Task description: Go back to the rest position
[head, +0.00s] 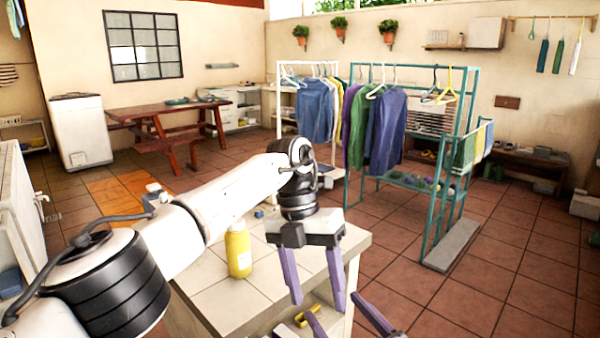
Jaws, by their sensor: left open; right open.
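My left gripper (317,303) hangs fingers down at the end of the white and black arm, beside the right edge of the tiled counter (206,296). Its two purple fingers are apart with nothing seen between them. Purple fingers of my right gripper (335,306) poke up from the bottom edge, just below the left one. They are spread apart, and the rest of that gripper is out of frame. No held object shows in either gripper. A yellow bottle (239,254) stands upright on the counter, left of my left gripper.
A teal clothes rack (436,205) with hanging garments stands beyond the counter to the right. A wooden picnic table (165,112) and a white washing machine (80,132) are at the back left. Tiled floor (500,285) at the right front is clear.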

